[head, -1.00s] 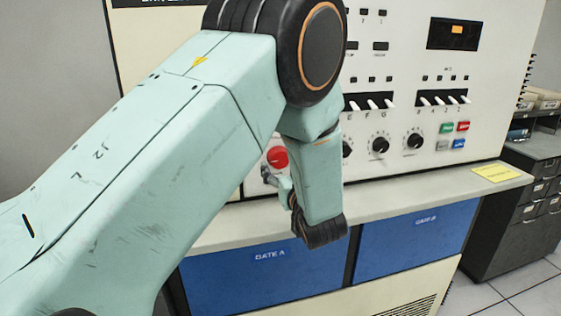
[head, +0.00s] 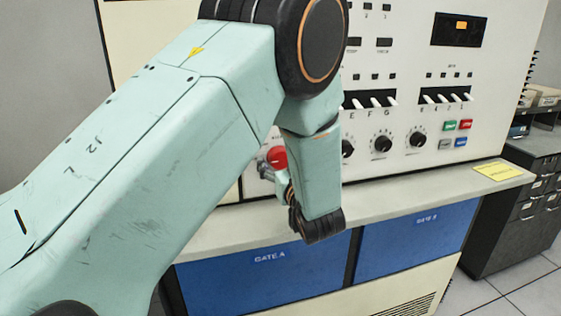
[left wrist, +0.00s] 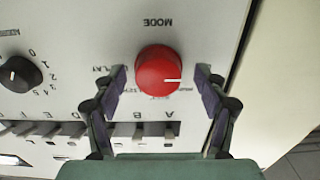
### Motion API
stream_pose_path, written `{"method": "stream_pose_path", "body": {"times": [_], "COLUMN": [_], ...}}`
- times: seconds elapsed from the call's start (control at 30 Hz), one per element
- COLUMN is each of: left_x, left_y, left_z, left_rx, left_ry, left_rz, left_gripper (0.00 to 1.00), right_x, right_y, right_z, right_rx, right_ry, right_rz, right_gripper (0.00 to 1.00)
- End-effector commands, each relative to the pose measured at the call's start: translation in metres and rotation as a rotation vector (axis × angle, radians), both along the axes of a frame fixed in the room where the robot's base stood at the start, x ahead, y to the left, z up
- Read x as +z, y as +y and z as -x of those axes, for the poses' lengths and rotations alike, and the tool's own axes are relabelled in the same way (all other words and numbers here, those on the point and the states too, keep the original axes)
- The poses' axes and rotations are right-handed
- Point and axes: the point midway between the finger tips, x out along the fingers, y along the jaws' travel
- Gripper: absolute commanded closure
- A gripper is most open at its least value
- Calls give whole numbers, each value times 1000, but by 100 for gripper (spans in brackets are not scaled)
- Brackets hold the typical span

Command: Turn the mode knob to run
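The red mode knob (left wrist: 158,72) is on the pale panel under an upside-down MODE label in the left wrist view. Its white pointer line points right in that view. The position labels around it are partly hidden and too blurred to read surely. My left gripper (left wrist: 161,82) is open, with one finger on each side of the knob and a visible gap at both sides. I cannot tell how deep the fingertips reach. In the head view the knob (head: 277,157) shows just above the left gripper (head: 267,172). My right gripper is not in view.
A black dial (left wrist: 18,74) and a row of toggle switches (left wrist: 140,130) are close to the knob. Below the panel a grey ledge (head: 400,197) juts out, with a yellow note (head: 497,171) on it. More black dials (head: 382,143) and coloured buttons lie to the right.

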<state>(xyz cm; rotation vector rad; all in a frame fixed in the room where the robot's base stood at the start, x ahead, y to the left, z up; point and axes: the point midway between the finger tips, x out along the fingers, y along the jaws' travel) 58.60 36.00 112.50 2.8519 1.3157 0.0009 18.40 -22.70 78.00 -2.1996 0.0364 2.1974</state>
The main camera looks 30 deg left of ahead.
Motion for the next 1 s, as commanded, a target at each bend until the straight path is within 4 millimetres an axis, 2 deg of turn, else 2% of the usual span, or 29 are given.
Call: {"method": "stream_pose_path", "body": {"times": [0.07,0.6,1.0], "left_x": [0,0,2], "left_y": [0,2,2], "left_z": [0,-2,-2], "left_rx": [0,1,0], "left_ry": [0,-1,65], "left_rz": [0,-1,-55], "left_gripper": [35,81,83], "right_x": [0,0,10], "right_y": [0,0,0], "right_z": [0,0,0], "right_rx": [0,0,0], "right_ry": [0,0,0], "right_rz": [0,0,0], "right_gripper": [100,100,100]}}
